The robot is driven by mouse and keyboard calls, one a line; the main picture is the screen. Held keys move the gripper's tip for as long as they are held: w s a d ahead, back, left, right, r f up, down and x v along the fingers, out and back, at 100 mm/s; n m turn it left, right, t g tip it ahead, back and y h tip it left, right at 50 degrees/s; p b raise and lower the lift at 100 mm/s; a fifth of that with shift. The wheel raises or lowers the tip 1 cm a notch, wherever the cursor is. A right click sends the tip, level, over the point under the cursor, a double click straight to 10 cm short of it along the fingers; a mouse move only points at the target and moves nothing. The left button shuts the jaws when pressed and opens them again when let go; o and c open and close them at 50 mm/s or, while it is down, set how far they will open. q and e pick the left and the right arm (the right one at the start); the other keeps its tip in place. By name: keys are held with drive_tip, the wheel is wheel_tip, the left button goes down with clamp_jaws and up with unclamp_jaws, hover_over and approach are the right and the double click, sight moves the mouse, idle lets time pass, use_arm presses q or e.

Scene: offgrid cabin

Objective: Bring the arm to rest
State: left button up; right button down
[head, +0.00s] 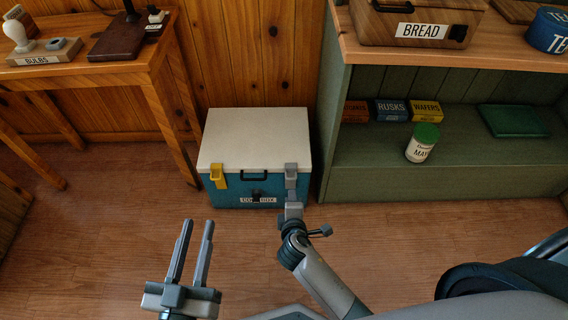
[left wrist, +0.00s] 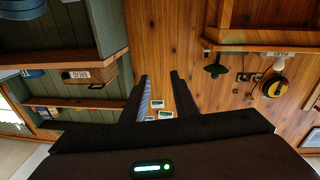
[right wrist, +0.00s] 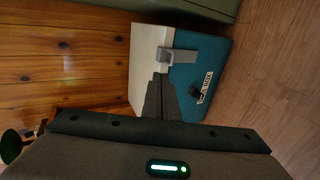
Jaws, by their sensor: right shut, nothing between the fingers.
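My right arm comes in from below in the head view, and its gripper (head: 292,208) is at the front right of the cool box (head: 232,190). The right wrist view shows the right gripper's fingers (right wrist: 160,82) shut together and empty, by the grey latch (right wrist: 178,56). I cannot tell whether they touch it. That latch (head: 291,176) lies over the seam between lid and body in the head view. My left gripper (head: 195,232) is open and empty, fingers pointing up, over the floor. It also shows in the left wrist view (left wrist: 158,74).
The box has a white lid (head: 255,135), shut, and a yellow latch (head: 217,175). A wooden table (head: 85,75) stands left. A green shelf unit (head: 450,180) stands right, holding a jar (head: 422,145) and small boxes. The wooden floor (head: 90,230) in front is clear.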

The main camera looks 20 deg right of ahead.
drive_tip(key=shift+s, duration=0.1)
